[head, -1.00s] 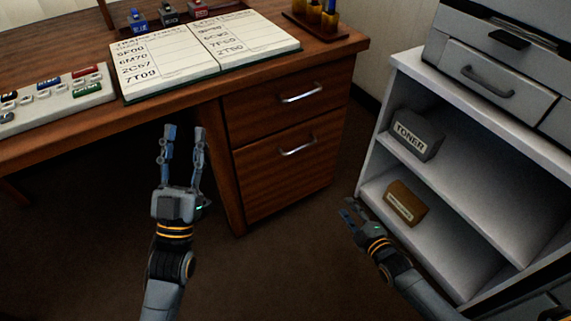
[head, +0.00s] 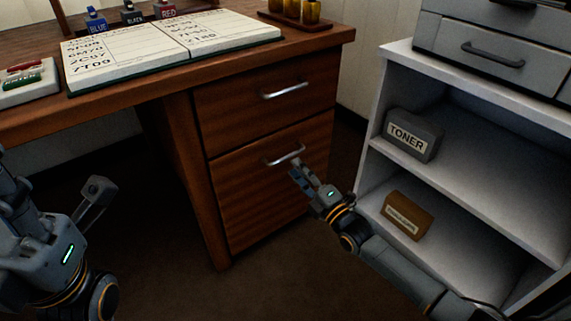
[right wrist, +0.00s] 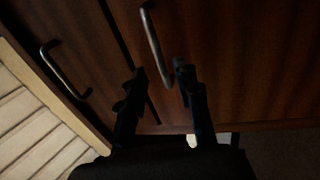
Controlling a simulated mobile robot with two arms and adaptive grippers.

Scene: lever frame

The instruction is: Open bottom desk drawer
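The bottom desk drawer (head: 255,200) is closed, its wooden front flush in the desk pedestal, below a top drawer (head: 270,98) that is also closed. Its silver bar handle (head: 287,155) shows in the head view, and in the right wrist view (right wrist: 153,45) just beyond the fingers. My right gripper (head: 304,172) is at the handle's right end, below it. In the right wrist view its two dark fingers (right wrist: 161,77) are apart, with the handle's lower end near the gap; contact cannot be told. My left gripper (head: 52,185) is at the lower left, fingers spread and empty.
A grey shelf unit (head: 376,120) stands right of the desk, holding a toner box (head: 412,136) and a brown box (head: 407,216). An open book (head: 170,45) lies on the desktop. The floor before the drawer is clear.

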